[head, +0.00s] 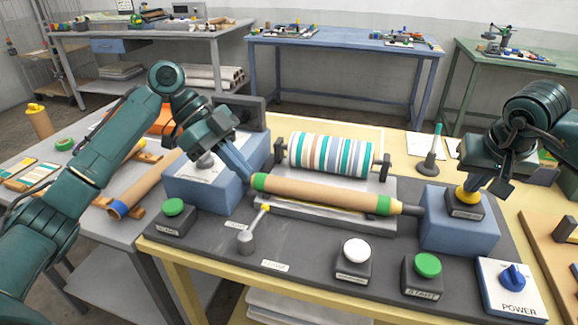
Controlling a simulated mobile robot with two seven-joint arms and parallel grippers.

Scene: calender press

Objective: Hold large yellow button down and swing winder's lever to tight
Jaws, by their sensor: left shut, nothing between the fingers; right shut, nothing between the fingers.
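The large yellow button (466,195) sits on a dark box on the right blue block. My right gripper (477,185) is shut, with its fingertips at the button's top; I cannot tell whether it is pressed in. The winder's lever (256,222) is a short rod with a yellow tip on a grey pivot, in front of the roll. It leans up and to the right. My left gripper (247,176) is shut and empty, pointing down near the left end of the brown tube (320,193), behind the lever and apart from it.
A striped roll (330,155) lies behind the tube. A white button (355,251), green buttons (428,265) (173,207) and a blue power knob (513,278) stand along the front. A grey stand (430,163) is behind.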

